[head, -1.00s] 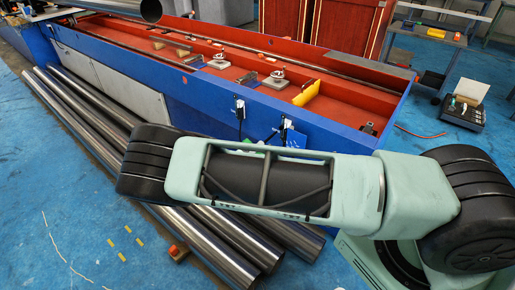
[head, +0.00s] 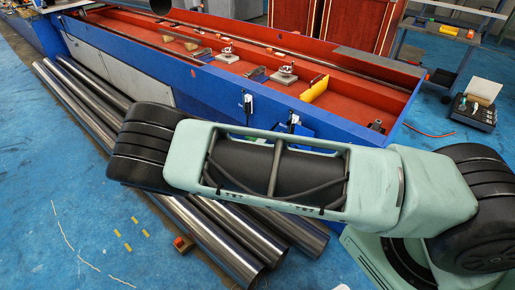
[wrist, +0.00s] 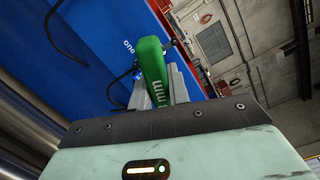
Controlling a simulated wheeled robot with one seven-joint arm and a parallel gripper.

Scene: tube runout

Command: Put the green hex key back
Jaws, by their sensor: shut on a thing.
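The green hex key (wrist: 151,64) shows in the wrist view as a green handle with pale lettering. My gripper (wrist: 156,88) is shut on it, with grey fingers on both sides of the handle. The key's far end is not clear against the blue panel. Where the key belongs cannot be told from these frames.
The long blue-walled bed (head: 350,119) with a red inside runs behind my arm, with dark fittings on its near wall. Steel tubes (head: 225,250) lie on the blue floor alongside. A yellow block (head: 315,89) sits in the bed. A tool tray (head: 474,112) is at right.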

